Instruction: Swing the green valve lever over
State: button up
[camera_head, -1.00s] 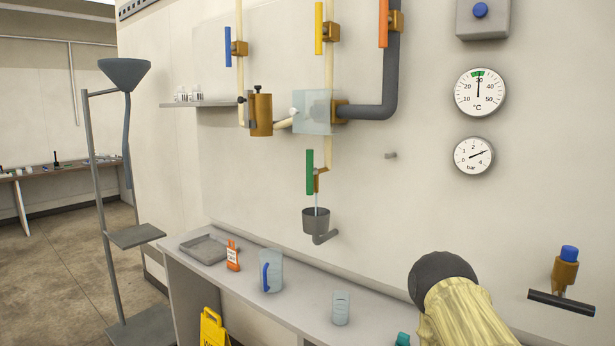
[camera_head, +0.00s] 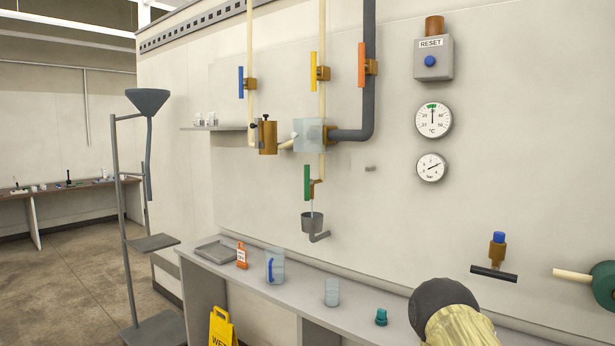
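The green valve lever (camera_head: 307,182) stands upright on the wall, in line with the cream pipe above it. Its brass valve body (camera_head: 317,187) is just to its right. A thin pale stream or tube runs from below the valve into a grey drain cup (camera_head: 311,222). A part of my arm, a dark rounded end on a yellowish sleeve, shows at the bottom right, well away from the lever. My gripper's fingers are not visible.
Blue (camera_head: 241,82), yellow (camera_head: 313,67) and orange (camera_head: 361,65) levers stand upright above. A clear box (camera_head: 309,135) surrounds a pipe joint. The counter below holds a tray (camera_head: 216,249), an orange tag (camera_head: 241,256), a jug (camera_head: 275,267), a cup (camera_head: 332,293) and a teal cap (camera_head: 381,317).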

aim_at(308, 182)
jog(key=z, duration=0.8)
jog(key=k, duration=0.15)
jog(key=u, duration=2)
jog(key=i, duration=1.7)
jog(key=z, duration=0.65)
